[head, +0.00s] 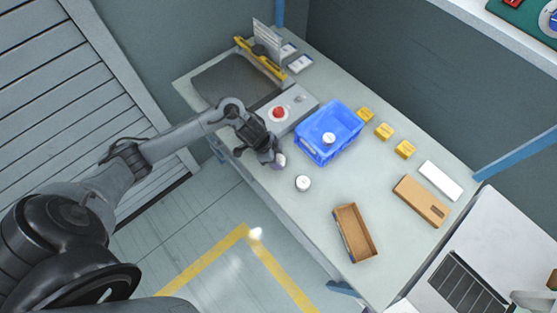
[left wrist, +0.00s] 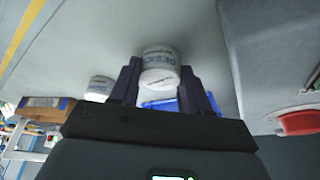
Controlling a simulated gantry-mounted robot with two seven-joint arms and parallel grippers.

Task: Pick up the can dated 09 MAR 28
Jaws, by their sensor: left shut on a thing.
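My left gripper (head: 272,158) is at the front edge of the bench, shut on a white can (head: 279,161). In the left wrist view the held can (left wrist: 160,58) sits between the two dark fingers, with blue-grey lettering on its side. Its date cannot be read, and I cannot tell whether it still touches the bench. A second white can (head: 303,184) stands on the bench to the right of the gripper; it also shows in the left wrist view (left wrist: 99,89). A third white can (head: 329,138) is in the blue crate (head: 318,156). My right gripper is not in view.
A grey box with a red button (head: 279,113) stands behind the gripper. Several yellow blocks (head: 383,131) lie beyond the crate. An open cardboard box (head: 347,222), a brown box (head: 420,201) and a white box (head: 440,180) lie to the right. The bench between them is clear.

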